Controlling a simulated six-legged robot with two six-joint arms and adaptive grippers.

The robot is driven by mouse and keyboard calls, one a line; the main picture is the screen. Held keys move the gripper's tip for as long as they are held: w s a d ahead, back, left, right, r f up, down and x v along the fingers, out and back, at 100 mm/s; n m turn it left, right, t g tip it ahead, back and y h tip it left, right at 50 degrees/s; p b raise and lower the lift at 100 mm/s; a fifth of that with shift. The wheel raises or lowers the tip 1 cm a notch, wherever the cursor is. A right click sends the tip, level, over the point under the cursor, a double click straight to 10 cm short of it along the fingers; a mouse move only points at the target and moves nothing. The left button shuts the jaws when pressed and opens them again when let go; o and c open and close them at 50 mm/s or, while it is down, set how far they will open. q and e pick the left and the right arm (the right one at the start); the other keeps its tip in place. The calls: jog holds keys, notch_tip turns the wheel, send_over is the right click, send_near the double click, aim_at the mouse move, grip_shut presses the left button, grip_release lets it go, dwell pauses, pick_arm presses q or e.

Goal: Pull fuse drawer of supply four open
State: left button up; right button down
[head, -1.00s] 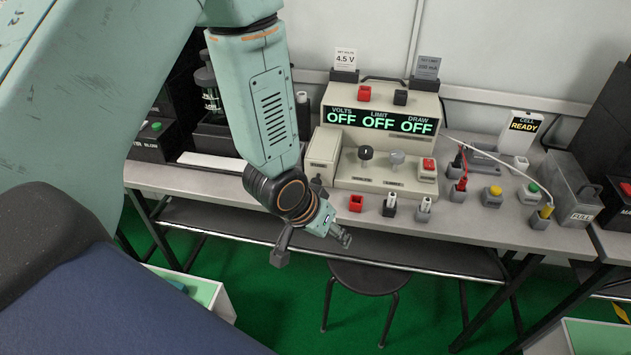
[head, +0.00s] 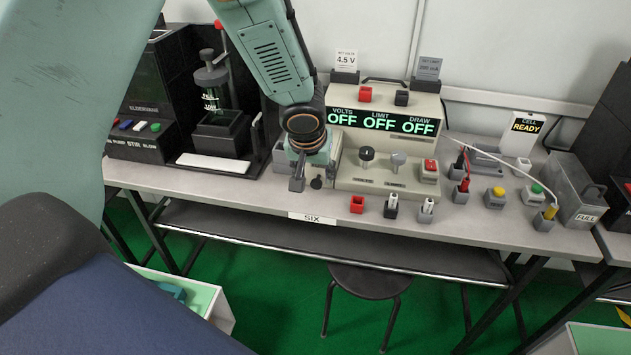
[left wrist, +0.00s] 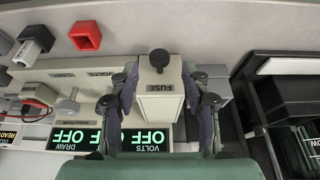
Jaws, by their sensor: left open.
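The power supply (head: 380,165) is a beige unit with a green display reading OFF under VOLTS, LIMIT and DRAW. Its fuse drawer (left wrist: 160,100) is a pale block marked FUSE with a dark knob (left wrist: 159,60), at the supply's left side in the head view. The knob also shows in the head view (head: 317,183), below my gripper. My left gripper (head: 308,170) is open, with one finger on each side of the drawer in the left wrist view (left wrist: 160,82). Whether the fingers touch it I cannot tell. My right gripper is not in view.
The bench edge carries a label SIX (head: 312,218). A red socket (head: 357,204) and grey plug holders stand in front of the supply. A dark stirrer stand (head: 222,130) is on its left. A stool (head: 370,278) stands below the bench.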

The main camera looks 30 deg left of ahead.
aim_at(316, 181)
pick_arm(q)
jog(key=shift+x, duration=1.8)
grip_shut()
